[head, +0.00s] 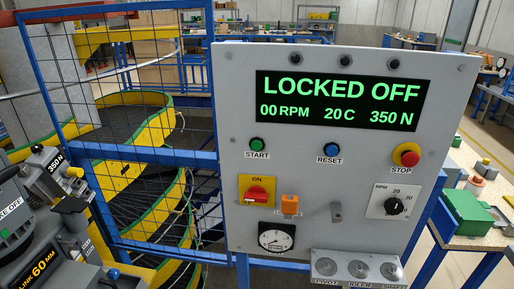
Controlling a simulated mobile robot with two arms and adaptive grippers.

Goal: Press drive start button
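The grey control panel (235,110) stands upright in front of me. Its green start button (257,144) is at the upper left, above the label START. Nothing covers the button. The panel's display (340,98) reads LOCKED OFF, 00 RPM, 20 C and 350 N in green. A red rotary switch (257,193) on a yellow plate marked ON is below the start button. An orange piece (290,204) is just right of the switch; a label behind it is partly hidden. Neither of my grippers is in view.
The blue reset button (332,149), red stop button (410,159), RPM dial (394,206) and round gauge (277,240) share the panel. A blue mesh guard (125,155) fences the spiral conveyor (150,140) at left. A bench with a green box (467,212) is at right.

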